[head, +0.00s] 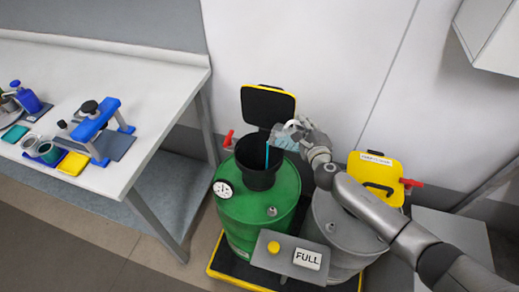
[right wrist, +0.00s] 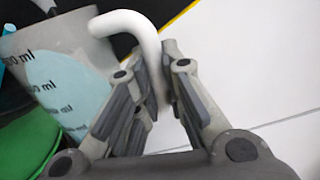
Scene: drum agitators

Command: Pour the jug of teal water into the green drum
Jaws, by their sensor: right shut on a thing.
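The jug (right wrist: 60,60) there shows ml marks and teal water. My left gripper is out of view.
A grey drum (head: 338,232) with a raised yellow lid (head: 376,174) stands right of the green drum. A FULL sign (head: 307,259) sits in front on a grey panel. A white table (head: 150,75) with tools and containers is at left. A wall is close behind.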

